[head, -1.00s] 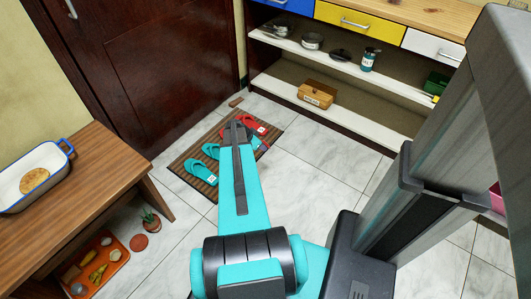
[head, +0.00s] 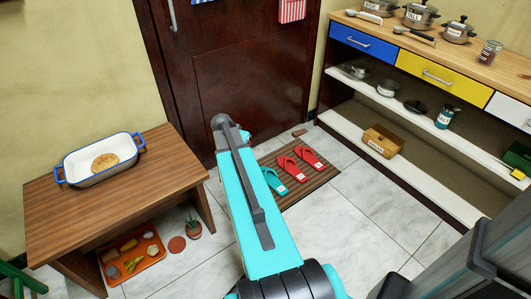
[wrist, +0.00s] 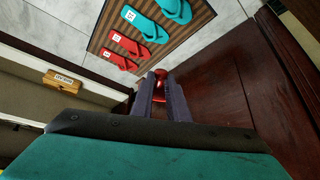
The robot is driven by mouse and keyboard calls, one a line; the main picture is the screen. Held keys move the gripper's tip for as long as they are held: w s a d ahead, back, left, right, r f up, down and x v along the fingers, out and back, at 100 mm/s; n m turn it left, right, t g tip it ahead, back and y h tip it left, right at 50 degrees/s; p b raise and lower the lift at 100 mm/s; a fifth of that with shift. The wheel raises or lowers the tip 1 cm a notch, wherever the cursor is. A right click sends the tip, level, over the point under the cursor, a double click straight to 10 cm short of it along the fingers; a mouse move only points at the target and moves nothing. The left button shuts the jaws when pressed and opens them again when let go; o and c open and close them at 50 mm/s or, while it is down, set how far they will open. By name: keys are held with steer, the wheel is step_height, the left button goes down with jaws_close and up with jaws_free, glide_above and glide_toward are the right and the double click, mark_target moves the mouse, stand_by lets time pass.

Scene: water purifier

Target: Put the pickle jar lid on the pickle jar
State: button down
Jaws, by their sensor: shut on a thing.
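My gripper (wrist: 160,98) shows in the wrist view with its two dark fingers close together. They are shut on a small shiny red, rounded thing (wrist: 160,84), which looks like the pickle jar lid; the fingers hide much of it. In the head view my arm reaches up toward the dark door, and the fingertips and held thing cannot be made out there.
Several pots (head: 420,15) stand on the counter (head: 512,62) above drawers. Red and teal slippers (head: 290,168) lie on a brown mat (head: 318,179). A wooden table (head: 160,168) at left holds a white tray (head: 70,172). The tiled floor (head: 375,205) between is mostly clear.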

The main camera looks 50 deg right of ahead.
steer(key=w+a+r+n+t+y, duration=0.1)
steer(key=w+a+r+n, duration=0.3)
steer(key=a, duration=0.5)
steer(key=w+a+r+n+t+y, duration=0.1)
steer(key=w+a+r, duration=0.5)
steer(key=a, duration=0.2)
steer(key=w+a+r+n+t+y, duration=0.1)
steer(key=w+a+r+n+t, duration=0.25)
steer(key=a, duration=0.55)
steer(key=w+a+r+n+y+b, duration=0.1)
steer(key=a+n+b, duration=0.2)
steer(key=a, duration=0.7)
steer(key=w+a+r+n+y+b, duration=0.1)
steer(key=w+a+n+y+b, duration=0.1)
steer(key=a+b, duration=0.5)
steer(key=a+n, duration=0.1)
steer(key=a, duration=0.2)
steer(key=shift+a+g, duration=0.35)
steer(key=shift+a, duration=0.05)
